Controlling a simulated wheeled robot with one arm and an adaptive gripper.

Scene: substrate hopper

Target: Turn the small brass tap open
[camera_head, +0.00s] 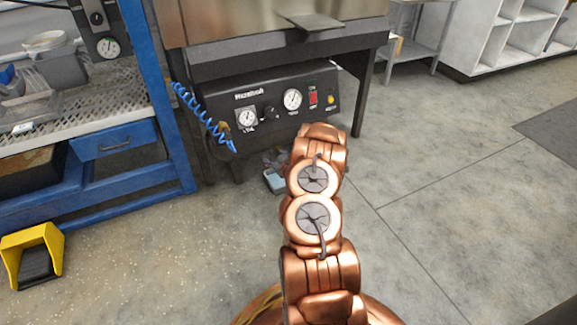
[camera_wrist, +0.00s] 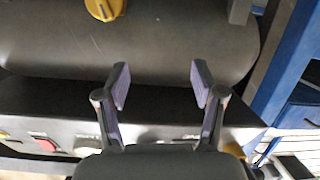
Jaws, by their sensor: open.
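In the wrist view, a yellow, brass-coloured knob (camera_wrist: 104,9) sits on a dark grey rounded body at the top edge, partly cut off. It is the likeliest tap, but I cannot tell for sure. My gripper (camera_wrist: 158,84) is open, with nothing between its two purple-padded fingers. The knob is beyond the fingertips, up and to the left in the picture, apart from them. In the head view my copper arm hides most of the area around the gripper, and I cannot make out the tap there.
A black control panel (camera_head: 268,108) with gauges and a red switch stands under the machine. A coiled blue hose (camera_head: 203,118) hangs beside it. A blue-framed bench (camera_head: 150,90) stands left. A yellow foot pedal (camera_head: 33,250) is on the floor.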

